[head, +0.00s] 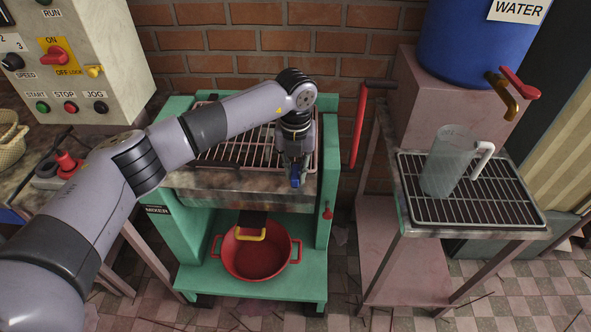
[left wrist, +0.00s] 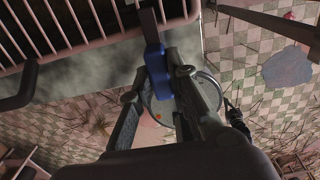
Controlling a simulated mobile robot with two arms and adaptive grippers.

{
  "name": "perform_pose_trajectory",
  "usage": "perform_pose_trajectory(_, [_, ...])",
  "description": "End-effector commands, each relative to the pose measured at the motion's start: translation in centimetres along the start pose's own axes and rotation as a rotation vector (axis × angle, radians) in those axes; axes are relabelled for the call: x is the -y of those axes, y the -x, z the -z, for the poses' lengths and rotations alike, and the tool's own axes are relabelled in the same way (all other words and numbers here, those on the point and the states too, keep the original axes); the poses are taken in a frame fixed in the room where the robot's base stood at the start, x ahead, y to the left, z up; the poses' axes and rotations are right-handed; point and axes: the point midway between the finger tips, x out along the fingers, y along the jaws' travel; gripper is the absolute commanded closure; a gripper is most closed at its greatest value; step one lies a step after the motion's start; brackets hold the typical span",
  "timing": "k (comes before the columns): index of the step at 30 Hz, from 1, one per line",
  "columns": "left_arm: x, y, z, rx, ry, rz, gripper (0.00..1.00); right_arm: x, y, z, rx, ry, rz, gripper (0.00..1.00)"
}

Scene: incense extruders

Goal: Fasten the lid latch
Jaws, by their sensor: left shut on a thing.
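The mixer (head: 182,262) is a green frame with a trough, and a barred metal lid (head: 225,150) lies over the top of the trough. A blue latch piece (head: 296,179) is at the trough's front edge, right of centre; it also shows in the left wrist view (left wrist: 154,62) beside the barred lid. My left gripper (head: 295,168) points down over that edge and is shut on the blue piece. In the left wrist view its fingers (left wrist: 160,78) stand on both sides of it. Whether the latch is hooked cannot be told. My right gripper is in neither view.
A red lever (head: 359,128) stands right of the mixer. A red pot (head: 262,274) sits on the lower shelf under the trough. On the right, a clear jug (head: 447,163) stands on a rack below a blue water barrel (head: 455,45). A control panel (head: 72,60) is at left.

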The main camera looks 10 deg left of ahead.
Motion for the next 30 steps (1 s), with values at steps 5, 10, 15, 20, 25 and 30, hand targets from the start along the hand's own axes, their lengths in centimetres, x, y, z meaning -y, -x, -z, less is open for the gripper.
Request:
perform_pose_trajectory(5, [-0.03, 0.05, -0.04, 0.001, 0.018, 0.000, 1.00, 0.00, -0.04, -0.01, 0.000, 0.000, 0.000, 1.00])
perform_pose_trajectory(10, [-0.03, 0.06, -0.04, 0.001, 0.021, 0.000, 1.00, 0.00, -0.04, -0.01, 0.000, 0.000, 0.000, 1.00])
perform_pose_trajectory(15, [-0.03, 0.05, -0.05, 0.001, 0.021, 0.000, 1.00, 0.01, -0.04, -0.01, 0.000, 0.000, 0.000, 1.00])
perform_pose_trajectory(20, [-0.02, 0.05, -0.04, 0.001, 0.020, 0.000, 0.73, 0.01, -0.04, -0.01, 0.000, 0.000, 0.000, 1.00])
perform_pose_trajectory(25, [-0.01, 0.03, -0.03, 0.001, 0.019, 0.000, 0.63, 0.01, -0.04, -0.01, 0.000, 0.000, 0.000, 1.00])
perform_pose_trajectory(30, [0.00, 0.01, -0.01, 0.000, 0.018, 0.000, 0.63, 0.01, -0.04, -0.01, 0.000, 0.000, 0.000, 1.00])
